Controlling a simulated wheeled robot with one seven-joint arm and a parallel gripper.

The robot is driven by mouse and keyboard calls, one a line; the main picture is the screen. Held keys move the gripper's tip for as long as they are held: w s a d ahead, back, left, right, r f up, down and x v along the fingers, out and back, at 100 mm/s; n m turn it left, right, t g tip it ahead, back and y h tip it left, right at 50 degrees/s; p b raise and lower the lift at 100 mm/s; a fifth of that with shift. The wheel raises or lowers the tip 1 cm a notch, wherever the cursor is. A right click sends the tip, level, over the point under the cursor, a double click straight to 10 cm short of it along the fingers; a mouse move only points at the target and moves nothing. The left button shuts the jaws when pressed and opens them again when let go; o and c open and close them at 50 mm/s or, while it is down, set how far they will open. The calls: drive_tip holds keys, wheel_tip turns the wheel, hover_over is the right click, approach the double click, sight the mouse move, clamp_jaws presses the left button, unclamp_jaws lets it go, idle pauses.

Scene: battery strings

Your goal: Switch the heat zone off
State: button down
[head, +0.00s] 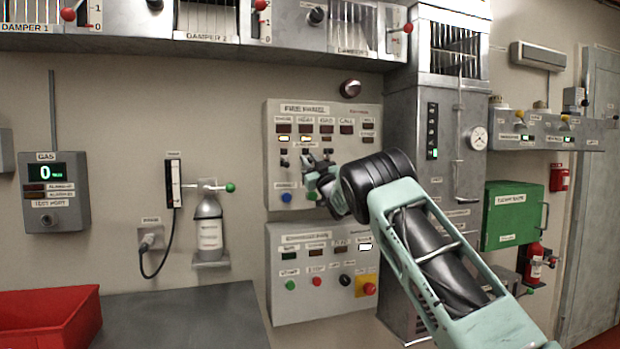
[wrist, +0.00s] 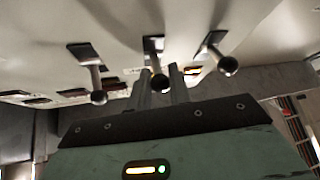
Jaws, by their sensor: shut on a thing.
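The grey fire panel (head: 275,175) is on the wall, with zone columns that seem to read smoke, heat, gas and call. Lit lamps show under the smoke and heat labels (head: 305,126). A row of small toggle levers is below; my gripper (head: 312,168) is in front of the panel and hides part of it. In the wrist view my gripper (wrist: 160,86) has its two fingers either side of the middle lever (wrist: 158,82), shut on it. It appears to be the heat column's lever. Another lever is on the left (wrist: 98,90) and one on the right (wrist: 225,65).
A second panel (head: 283,245) with buttons and a red stop knob is just below. A metal duct column (head: 400,130) is to the right. A gas bottle (head: 209,230) hangs to the left.

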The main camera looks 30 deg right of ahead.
drive_tip(key=shift+w+f+n+t+b, duration=0.1)
drive_tip(key=shift+f+n+t+b, duration=0.6)
drive_tip(key=shift+b, duration=1.4)
drive_tip(key=shift+f+t+y+b, duration=0.15)
drive_tip(key=shift+t+y+b, duration=0.25)
drive_tip(key=shift+t+b, duration=0.25)
drive_tip(key=shift+w+n+t+b, duration=0.1)
drive_tip(key=shift+n+t+b, duration=0.25)
drive_tip(key=shift+b, duration=0.1)
drive_tip(key=c, duration=1.3)
unclamp_jaws()
drive_tip(key=shift+c, duration=0.2)
drive_tip(key=b+v, duration=0.4)
drive_tip(key=v, duration=1.3)
drive_tip(key=shift+d+b, duration=0.2)
drive_tip(key=shift+b, duration=0.2)
